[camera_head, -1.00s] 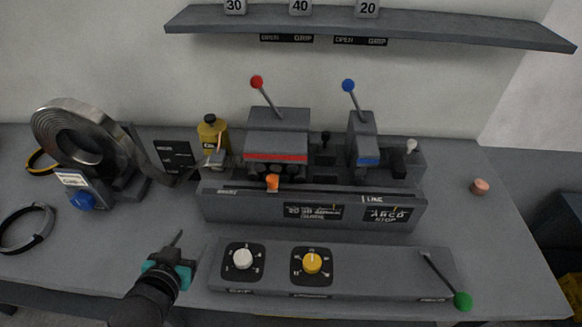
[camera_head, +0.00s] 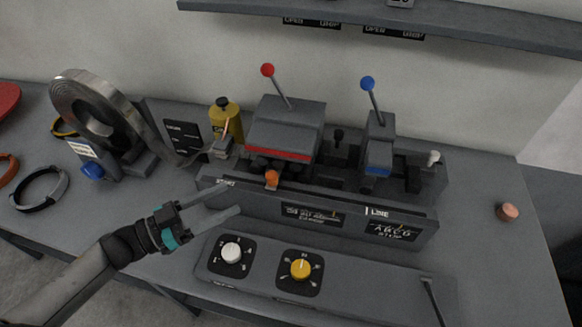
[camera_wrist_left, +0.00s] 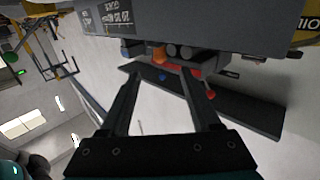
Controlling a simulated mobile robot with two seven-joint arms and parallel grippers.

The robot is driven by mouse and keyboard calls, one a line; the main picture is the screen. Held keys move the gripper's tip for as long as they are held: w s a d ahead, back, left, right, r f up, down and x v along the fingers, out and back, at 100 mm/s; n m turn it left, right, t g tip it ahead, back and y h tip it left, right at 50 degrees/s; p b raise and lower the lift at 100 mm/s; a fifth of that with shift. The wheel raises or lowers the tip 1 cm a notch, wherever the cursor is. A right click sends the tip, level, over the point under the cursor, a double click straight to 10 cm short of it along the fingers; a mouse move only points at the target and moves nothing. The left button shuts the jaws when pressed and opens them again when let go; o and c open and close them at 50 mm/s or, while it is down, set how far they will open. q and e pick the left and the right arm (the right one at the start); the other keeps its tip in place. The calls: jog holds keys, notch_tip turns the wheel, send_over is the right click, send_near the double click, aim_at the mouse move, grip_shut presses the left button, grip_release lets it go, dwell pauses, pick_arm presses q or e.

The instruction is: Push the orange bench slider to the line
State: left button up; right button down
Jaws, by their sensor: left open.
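The orange slider (camera_head: 271,179) is a small knob on the front rail of the grey bench machine (camera_head: 330,215), near the rail's left end. A white LINE mark (camera_head: 367,211) is on the rail well to the right of it. My left gripper (camera_head: 232,200) is open and empty, with its fingers pointing right toward the machine's left front, short of the slider. In the left wrist view the slider (camera_wrist_left: 160,55) shows beyond and between the open fingers (camera_wrist_left: 158,90). My right gripper is in neither view.
A control panel with a white knob (camera_head: 231,252) and a yellow knob (camera_head: 301,269) lies in front of the machine. Red (camera_head: 267,70) and blue (camera_head: 368,83) ball levers rise behind. A yellow bottle (camera_head: 226,120) and metal coil (camera_head: 100,112) stand left. Bench around the copper piece (camera_head: 508,212) is clear.

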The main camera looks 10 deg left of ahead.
aim_at(272, 178)
pick_arm(q)
jog(key=x, duration=1.5)
jog(key=shift+c, duration=0.4)
grip_shut()
dwell(0.6)
